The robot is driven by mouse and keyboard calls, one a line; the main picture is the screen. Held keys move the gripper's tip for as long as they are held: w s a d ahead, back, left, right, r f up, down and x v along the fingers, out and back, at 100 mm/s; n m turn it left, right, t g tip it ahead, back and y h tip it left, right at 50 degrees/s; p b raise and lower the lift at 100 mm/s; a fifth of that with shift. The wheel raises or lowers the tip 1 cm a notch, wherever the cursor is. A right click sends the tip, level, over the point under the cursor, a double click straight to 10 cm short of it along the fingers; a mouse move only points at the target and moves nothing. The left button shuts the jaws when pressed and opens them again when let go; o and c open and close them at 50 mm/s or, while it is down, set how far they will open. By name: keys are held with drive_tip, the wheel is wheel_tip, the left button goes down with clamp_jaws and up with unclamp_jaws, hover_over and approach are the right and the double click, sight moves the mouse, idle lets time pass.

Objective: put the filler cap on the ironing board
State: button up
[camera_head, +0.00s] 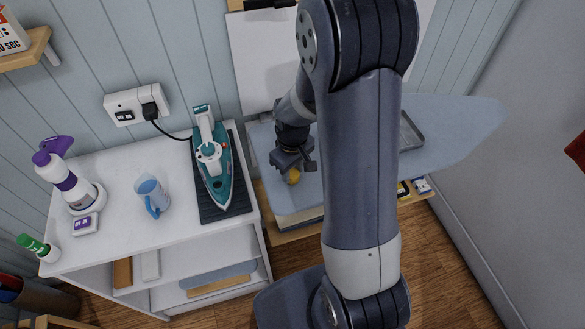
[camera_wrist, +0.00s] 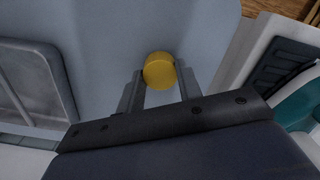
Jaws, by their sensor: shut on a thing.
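The filler cap (camera_wrist: 159,71) is a round yellow cap; in the wrist view it sits between my two fingertips. My gripper (camera_wrist: 158,86) is shut on it. In the head view the yellow cap (camera_head: 292,176) shows just under my gripper (camera_head: 297,169), over the near left part of the ironing board. The ironing board (camera_head: 455,128) is a light blue-grey surface running to the right behind my arm. Its surface (camera_wrist: 110,30) also lies behind the cap in the wrist view. I cannot tell whether the cap touches the board. My arm hides the board's middle.
A grey metal tray (camera_head: 410,132) lies on the board, partly behind my arm. Left of the board, a white cabinet (camera_head: 120,220) carries a teal iron (camera_head: 212,160) on a dark mat, a blue measuring cup (camera_head: 153,195) and a spray bottle (camera_head: 66,182). The board's right end is clear.

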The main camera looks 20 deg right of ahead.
sight(292, 173)
drive_tip(key=shift+f, duration=0.2)
drive_tip(key=o, duration=1.1)
drive_tip(key=shift+r, duration=0.15)
wheel_tip(292, 173, up, 12)
drive_tip(key=shift+b, duration=0.35)
